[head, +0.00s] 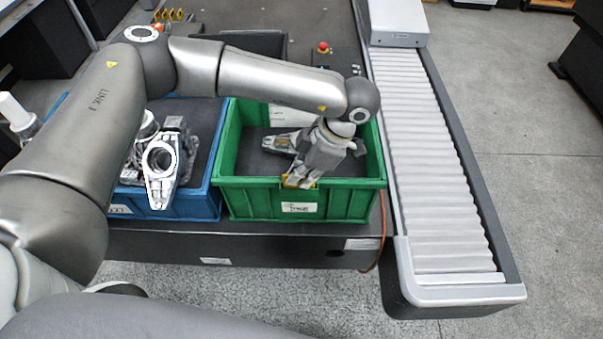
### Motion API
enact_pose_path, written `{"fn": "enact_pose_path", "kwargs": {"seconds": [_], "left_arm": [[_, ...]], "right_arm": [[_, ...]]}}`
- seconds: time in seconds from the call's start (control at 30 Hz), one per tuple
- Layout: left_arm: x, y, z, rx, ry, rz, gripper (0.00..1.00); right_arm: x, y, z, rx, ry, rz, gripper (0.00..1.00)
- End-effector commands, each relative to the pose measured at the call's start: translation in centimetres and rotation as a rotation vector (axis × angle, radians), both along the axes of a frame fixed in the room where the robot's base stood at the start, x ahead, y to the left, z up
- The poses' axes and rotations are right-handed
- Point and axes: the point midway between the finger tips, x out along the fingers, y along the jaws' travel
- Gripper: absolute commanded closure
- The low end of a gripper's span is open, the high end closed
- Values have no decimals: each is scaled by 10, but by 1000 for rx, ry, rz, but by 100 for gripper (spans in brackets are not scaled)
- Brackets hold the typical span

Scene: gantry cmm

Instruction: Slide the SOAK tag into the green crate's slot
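The green crate (230,172) stands on the dark table, right of a blue crate. A white card (299,207) with dark lettering, too small to read surely, sits on the outside of its front wall; I cannot tell whether it is the SOAK tag. My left gripper (300,182) is at the inner side of the crate's front rim, pointing down. A yellow patch shows at its fingertips; I cannot tell whether it is part of the crate, the gripper or something held. The finger gap is hidden. My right gripper is not in view.
The blue crate (190,205) holds metal castings (160,165). Another metal part (280,143) lies in the green crate. A roller conveyor (435,165) runs along the right. A red button (323,47) is at the back. My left arm spans above both crates.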

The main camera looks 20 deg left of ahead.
Motion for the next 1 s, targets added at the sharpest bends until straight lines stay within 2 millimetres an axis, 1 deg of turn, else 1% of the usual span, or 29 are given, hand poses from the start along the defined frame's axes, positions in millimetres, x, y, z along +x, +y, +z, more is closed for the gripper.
{"fn": "enact_pose_path", "kwargs": {"seconds": [0.07, 0.4, 0.5, 0.63, 0.87, 0.93, 1.0], "left_arm": [[0, 0, -2, 0, 0, 0, 100], [0, 0, -2, 0, 0, 0, 100], [0, 0, -2, 0, 0, 0, 86], [0, 0, -2, 0, 0, 0, 70], [0, 0, -2, 0, 0, 0, 70], [0, 0, -2, 0, 0, 0, 61], [0, 0, -2, 0, 0, 0, 59]], "right_arm": [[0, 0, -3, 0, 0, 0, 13], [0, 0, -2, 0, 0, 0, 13], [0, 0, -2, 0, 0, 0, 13], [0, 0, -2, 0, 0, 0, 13], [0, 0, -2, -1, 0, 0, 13], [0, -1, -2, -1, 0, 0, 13], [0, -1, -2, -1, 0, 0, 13]]}}
